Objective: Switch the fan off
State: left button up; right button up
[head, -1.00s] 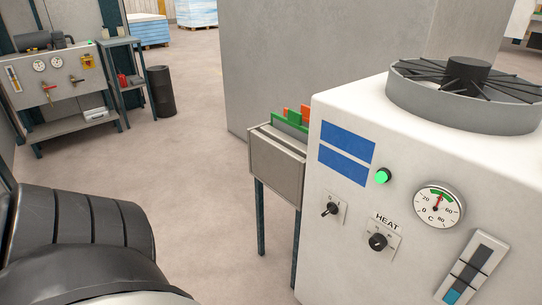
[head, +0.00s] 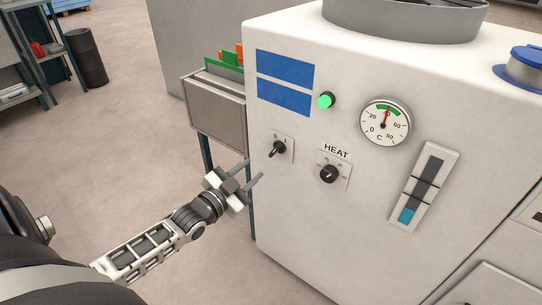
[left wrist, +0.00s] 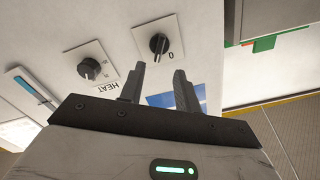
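The fan (head: 400,22) is a grey ring on top of the white cabinet (head: 300,225), cut off by the top edge of the head view. A small black rotary switch (head: 278,149) on a light plate sits at the left of the cabinet's front. It also shows in the left wrist view (left wrist: 158,44), with a "0" mark beside it. My left gripper (head: 255,169) is open and empty, just left of and below the switch, apart from it. Its fingers (left wrist: 159,72) point toward the switch in the left wrist view. My right gripper is not in view.
A similar knob marked HEAT (head: 329,174) is right of the switch. A lit green lamp (head: 326,101), a dial gauge (head: 386,120) and a level strip (head: 424,187) share the panel. A grey bin on legs (head: 217,112) stands close at the left. Open floor lies left.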

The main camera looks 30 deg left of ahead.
aim_at(272, 153)
pick_arm(q)
jog(key=w, duration=0.3)
jog(key=w+b, duration=0.1)
jog(key=w, duration=0.5)
jog(key=shift+w+d, duration=0.15)
jog(key=shift+d, duration=0.2)
grip_shut()
